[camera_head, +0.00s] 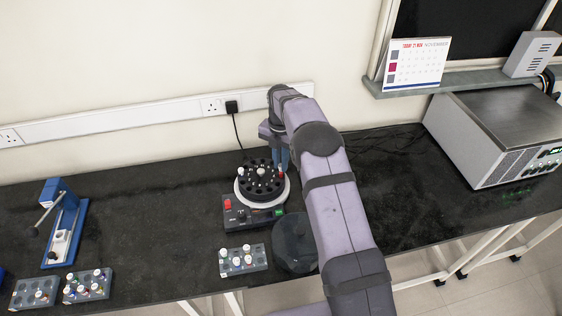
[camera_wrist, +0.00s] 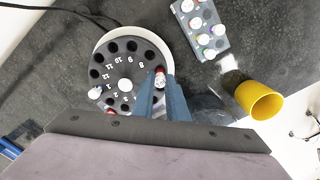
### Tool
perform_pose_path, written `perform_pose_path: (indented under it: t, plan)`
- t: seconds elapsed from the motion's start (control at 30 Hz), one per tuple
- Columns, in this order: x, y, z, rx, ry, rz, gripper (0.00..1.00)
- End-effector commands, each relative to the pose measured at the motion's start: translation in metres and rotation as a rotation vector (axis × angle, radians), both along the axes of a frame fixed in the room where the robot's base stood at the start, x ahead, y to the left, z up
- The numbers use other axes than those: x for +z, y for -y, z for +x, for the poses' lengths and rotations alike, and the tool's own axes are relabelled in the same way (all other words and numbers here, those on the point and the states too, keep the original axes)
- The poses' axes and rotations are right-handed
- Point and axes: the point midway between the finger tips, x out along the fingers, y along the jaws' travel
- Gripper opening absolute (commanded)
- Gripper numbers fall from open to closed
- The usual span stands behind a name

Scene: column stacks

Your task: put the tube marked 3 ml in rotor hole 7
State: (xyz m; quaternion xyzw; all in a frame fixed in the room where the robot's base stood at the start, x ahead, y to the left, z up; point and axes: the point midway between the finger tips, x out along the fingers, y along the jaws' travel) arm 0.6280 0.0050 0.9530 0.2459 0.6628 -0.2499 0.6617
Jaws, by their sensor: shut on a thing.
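The black rotor (camera_head: 262,193) sits in its white-rimmed centrifuge, and its numbered holes show in the wrist view (camera_wrist: 112,50). My gripper (camera_head: 281,160) is over the rotor's right side. In the wrist view its blue fingers (camera_wrist: 168,84) are shut on a red-capped tube (camera_wrist: 159,73). That tube is upright at the rotor's rim, near the hole after 8; its lower end is hidden, so I cannot tell how deep it is. Its volume mark is not readable. A white-capped tube (camera_wrist: 95,93) stands in another hole. Part of the rotor is hidden by my gripper.
A grey rack (camera_head: 243,262) with several capped tubes stands in front of the centrifuge, beside a dark round lid (camera_head: 296,243). A yellow cup (camera_wrist: 258,100) shows in the wrist view. More racks (camera_head: 87,285) and a blue stand (camera_head: 65,225) are at left.

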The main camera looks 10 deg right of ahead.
Motion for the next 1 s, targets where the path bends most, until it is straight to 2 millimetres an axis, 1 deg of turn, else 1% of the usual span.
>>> perform_pose_path:
  t: [0.47, 1.0]
  plan:
    - [-0.001, 0.0, 0.0, 0.0, 0.0, 0.0, 0.0]
    - [-0.016, 0.0, 0.0, 0.0, 0.0, 0.0, 0.0]
